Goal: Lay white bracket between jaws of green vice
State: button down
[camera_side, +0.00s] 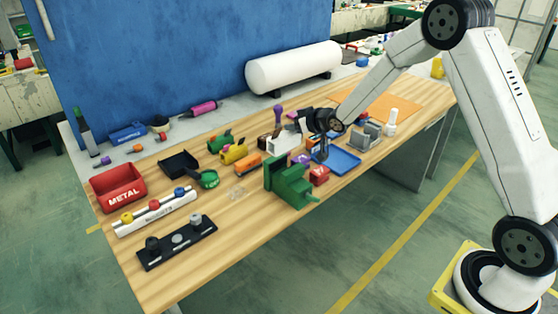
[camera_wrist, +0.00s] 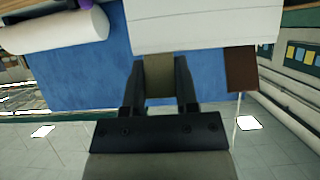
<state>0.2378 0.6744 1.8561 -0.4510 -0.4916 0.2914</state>
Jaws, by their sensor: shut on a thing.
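The green vice (camera_side: 288,184) stands near the front edge of the bench. My gripper (camera_side: 303,122) is low over the bench, behind the vice. In the wrist view my gripper (camera_wrist: 160,72) is shut on an olive-brown piece (camera_wrist: 160,76). A large white block (camera_wrist: 205,24) lies right at the fingertips; I cannot tell whether it joins the held piece. A white thing (camera_side: 284,142) just below my gripper in the side view may be the white bracket. It is behind the vice and apart from the jaws.
A brown block (camera_wrist: 241,69) is beside the white block. Bare wood (camera_side: 240,225) lies front-left.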

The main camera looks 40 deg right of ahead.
aim_at(298, 136)
jog(key=shift+f, duration=2.05)
jog(key=shift+f, duration=0.15)
jog(key=shift+g, duration=0.5)
jog(key=shift+f, duration=2.3)
dwell(1.3)
jog(key=shift+c, duration=1.4)
grip_release()
jog(key=shift+r, duration=2.45)
